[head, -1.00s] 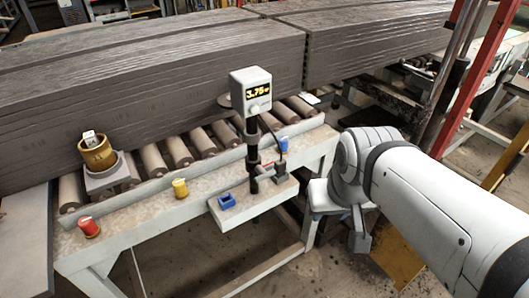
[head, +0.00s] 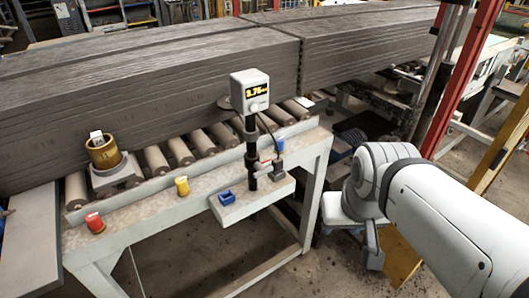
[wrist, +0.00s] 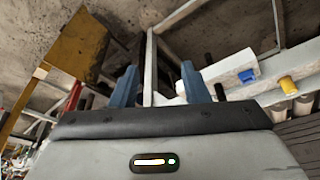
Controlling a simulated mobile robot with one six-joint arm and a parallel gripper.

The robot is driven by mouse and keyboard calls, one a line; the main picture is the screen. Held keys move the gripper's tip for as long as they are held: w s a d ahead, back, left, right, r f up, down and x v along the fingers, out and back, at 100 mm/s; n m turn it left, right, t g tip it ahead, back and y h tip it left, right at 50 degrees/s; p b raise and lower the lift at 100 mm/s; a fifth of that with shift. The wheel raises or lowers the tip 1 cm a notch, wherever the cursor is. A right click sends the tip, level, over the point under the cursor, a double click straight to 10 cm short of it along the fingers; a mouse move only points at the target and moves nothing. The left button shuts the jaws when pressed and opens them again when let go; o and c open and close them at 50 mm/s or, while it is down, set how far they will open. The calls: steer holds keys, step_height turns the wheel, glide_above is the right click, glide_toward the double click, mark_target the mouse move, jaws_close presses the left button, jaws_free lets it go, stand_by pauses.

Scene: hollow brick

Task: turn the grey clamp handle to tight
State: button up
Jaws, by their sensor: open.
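The measuring gauge (head: 249,92) has a grey head with a lit yellow display, on a black upright post (head: 251,160) at the table's front edge. The wrist view does not clearly show the clamp.
Yellow (head: 182,186) and red (head: 95,222) buttons and a brass cup (head: 103,151) stand left. Long grey bricks (head: 150,95) lie behind on rollers. Red (head: 468,85) and yellow frames stand right.

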steer(key=w+d+f+m+t+h+b, duration=0.15)
steer(key=w+f+m+t+b, duration=0.3)
steer(key=w, duration=0.45)
steer(key=m+t+y+b, duration=0.1)
steer(key=t+y+b, duration=0.6)
steer(key=y+b, duration=0.6)
glide_toward(265, 172)
steer(key=w+a+h, duration=0.2)
steer(key=w, duration=0.1)
steer(key=shift+w+a+r+y+p, duration=0.15)
steer(key=shift+w+a+r+p, duration=0.05)
steer(key=shift+w+a, duration=0.3)
steer(key=shift+w+a+r+y+p, duration=0.15)
steer(key=shift+w+a+r, duration=0.1)
steer(key=shift+w+a, duration=0.15)
steer(key=p+x, duration=0.1)
steer(key=p, duration=0.4)
steer(key=shift+w+a+p, duration=0.2)
steer(key=shift+p, duration=0.15)
steer(key=shift+w+p, duration=0.1)
steer(key=shift+p, duration=0.45)
steer(key=p, duration=0.3)
steer(key=shift+w+a+p, duration=0.2)
steer(key=shift+p, duration=0.2)
